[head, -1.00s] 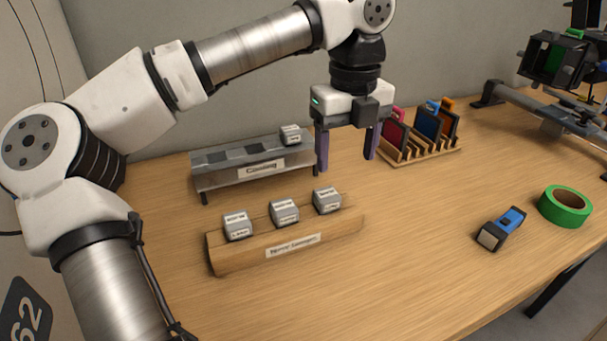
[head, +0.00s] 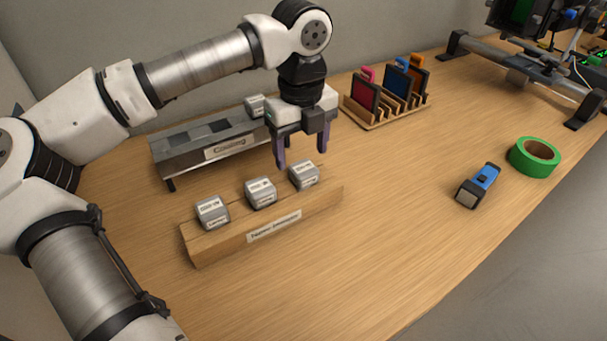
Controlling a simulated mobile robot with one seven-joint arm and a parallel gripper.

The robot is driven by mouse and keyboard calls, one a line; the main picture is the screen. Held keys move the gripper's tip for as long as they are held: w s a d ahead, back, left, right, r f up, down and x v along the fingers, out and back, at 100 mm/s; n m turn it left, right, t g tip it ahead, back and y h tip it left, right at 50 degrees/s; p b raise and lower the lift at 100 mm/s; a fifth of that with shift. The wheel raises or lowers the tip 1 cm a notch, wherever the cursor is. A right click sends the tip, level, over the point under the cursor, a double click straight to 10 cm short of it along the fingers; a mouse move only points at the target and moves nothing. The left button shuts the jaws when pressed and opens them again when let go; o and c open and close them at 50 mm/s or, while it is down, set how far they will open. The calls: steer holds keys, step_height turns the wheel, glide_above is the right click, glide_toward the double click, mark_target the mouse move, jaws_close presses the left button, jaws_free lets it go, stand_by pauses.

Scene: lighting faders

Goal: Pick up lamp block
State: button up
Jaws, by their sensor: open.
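Three grey blocks with white labels sit in a row on a wooden rack (head: 222,247): a left one (head: 212,213), a middle one (head: 260,192) and a right one (head: 304,175). The labels are too small to read, so I cannot tell which is the lamp block. A fourth grey block (head: 255,105) sits at the right end of the metal rack (head: 170,170), partly hidden by my gripper. My gripper (head: 302,159) is open and empty, pointing down. Its fingertips appear at the right block's top; I cannot tell whether they touch it.
A wooden holder (head: 384,122) with coloured cards stands behind and right of my gripper. A blue and black torch-like object (head: 479,186) and a green tape roll (head: 534,157) lie on the right. The table (head: 390,210) is clear between the rack and these.

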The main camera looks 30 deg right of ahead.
mark_target(303, 167)
steer(key=f, duration=0.2)
steer(key=f+p, duration=0.1)
steer(key=f, duration=0.2)
steer(key=shift+s+d, duration=0.1)
steer(key=shift+s, duration=0.1)
steer(key=c, duration=1)
steer(key=shift+r, duration=0.2)
